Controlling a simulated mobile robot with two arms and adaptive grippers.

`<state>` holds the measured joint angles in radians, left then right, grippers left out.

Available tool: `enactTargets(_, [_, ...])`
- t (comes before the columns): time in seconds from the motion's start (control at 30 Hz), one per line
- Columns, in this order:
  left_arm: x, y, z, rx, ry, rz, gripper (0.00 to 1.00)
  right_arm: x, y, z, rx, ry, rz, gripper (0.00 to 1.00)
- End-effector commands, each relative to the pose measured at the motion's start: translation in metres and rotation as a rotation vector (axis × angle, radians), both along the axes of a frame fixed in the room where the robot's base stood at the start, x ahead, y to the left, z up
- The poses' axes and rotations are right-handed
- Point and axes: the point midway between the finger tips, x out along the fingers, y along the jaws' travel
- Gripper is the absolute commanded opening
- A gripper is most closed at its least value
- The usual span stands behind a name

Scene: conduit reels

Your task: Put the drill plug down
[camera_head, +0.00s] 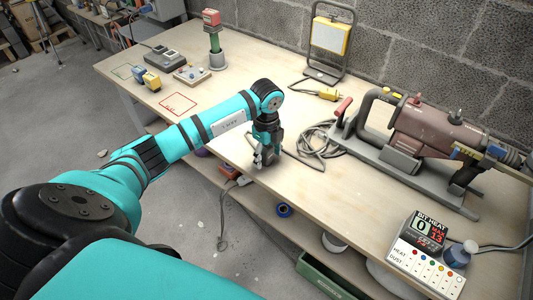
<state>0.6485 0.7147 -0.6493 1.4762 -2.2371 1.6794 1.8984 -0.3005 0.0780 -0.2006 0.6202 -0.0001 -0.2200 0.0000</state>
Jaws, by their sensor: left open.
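The drill (430,130), a dark red machine on a grey base, stands on the right of the workbench (350,215). Its grey cable (316,143) lies in loose coils to its left, and one strand runs toward my left gripper (262,160). My left gripper is open, pointing down close to the front edge of the bench. I cannot make out the drill plug clearly; it may be hidden at or behind the fingers. A yellow connector (328,94) lies farther back, by the work lamp (330,38). My right gripper is not in view.
A red outlined square (178,104) is bare. Blue and yellow blocks (152,80), a socket box (192,75) and a red-topped post (213,40) stand at the far left.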

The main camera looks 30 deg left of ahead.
Motion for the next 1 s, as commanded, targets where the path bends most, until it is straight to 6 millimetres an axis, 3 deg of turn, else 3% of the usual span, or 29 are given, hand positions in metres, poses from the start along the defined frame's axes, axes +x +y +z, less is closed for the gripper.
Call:
enactTargets(0.27, [0.001, 0.000, 0.018, 0.000, -0.005, 0.000, 0.60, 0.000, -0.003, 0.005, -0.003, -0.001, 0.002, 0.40])
enactTargets(0.7, [0.001, 0.000, 0.108, 0.001, -0.005, -0.001, 0.60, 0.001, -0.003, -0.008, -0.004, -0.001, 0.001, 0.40])
enactTargets(1.0, [0.000, 0.000, 0.130, 0.000, 0.000, 0.000, 0.60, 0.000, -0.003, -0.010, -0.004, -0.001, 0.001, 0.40])
